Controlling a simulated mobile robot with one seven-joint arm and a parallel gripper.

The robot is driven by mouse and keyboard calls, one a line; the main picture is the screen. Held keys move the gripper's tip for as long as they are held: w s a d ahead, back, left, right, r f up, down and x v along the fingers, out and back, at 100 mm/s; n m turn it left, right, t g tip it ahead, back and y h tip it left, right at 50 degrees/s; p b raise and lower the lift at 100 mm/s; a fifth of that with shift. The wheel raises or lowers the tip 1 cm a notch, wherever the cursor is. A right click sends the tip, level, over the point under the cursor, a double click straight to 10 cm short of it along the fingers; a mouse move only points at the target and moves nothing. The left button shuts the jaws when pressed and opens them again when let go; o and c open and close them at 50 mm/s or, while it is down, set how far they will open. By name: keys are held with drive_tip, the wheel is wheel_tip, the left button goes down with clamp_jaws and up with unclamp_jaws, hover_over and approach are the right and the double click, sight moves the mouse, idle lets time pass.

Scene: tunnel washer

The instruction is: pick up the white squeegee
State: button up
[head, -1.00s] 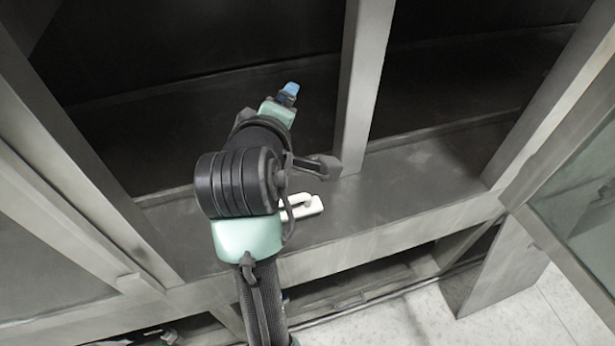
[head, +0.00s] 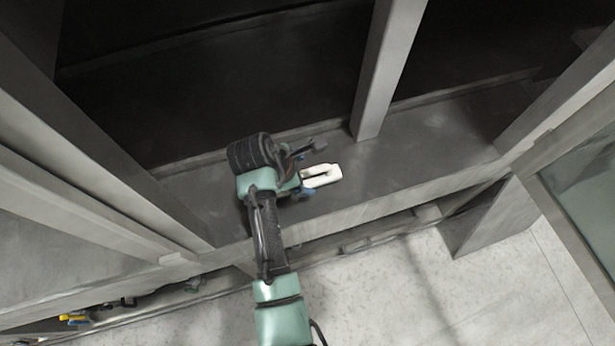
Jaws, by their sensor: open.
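The white squeegee (head: 328,180) lies on the grey metal ledge of the washer in the head view, just right of my gripper. Its left end is partly hidden behind my gripper and wrist. My gripper (head: 306,172) is open at the squeegee's left side, with one dark finger above it and a blue-tipped part below it in the picture. I cannot tell whether the fingers touch the squeegee.
A grey upright post (head: 385,75) rises from the ledge (head: 420,155) behind and right of the squeegee. A slanted frame beam stands at the left. The ledge to the right is clear. The pale floor (head: 400,285) lies in front. Small coloured items (head: 75,319) show at bottom left.

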sight(312, 179)
drive_tip(key=shift+d+f+p, duration=0.3)
drive_tip(key=shift+f, duration=0.2)
drive_tip(key=shift+p+x, duration=0.3)
drive_tip(key=shift+x, duration=1.8)
drive_tip(key=shift+d, duration=0.1)
drive_tip(key=shift+c, duration=0.3)
clamp_jaws()
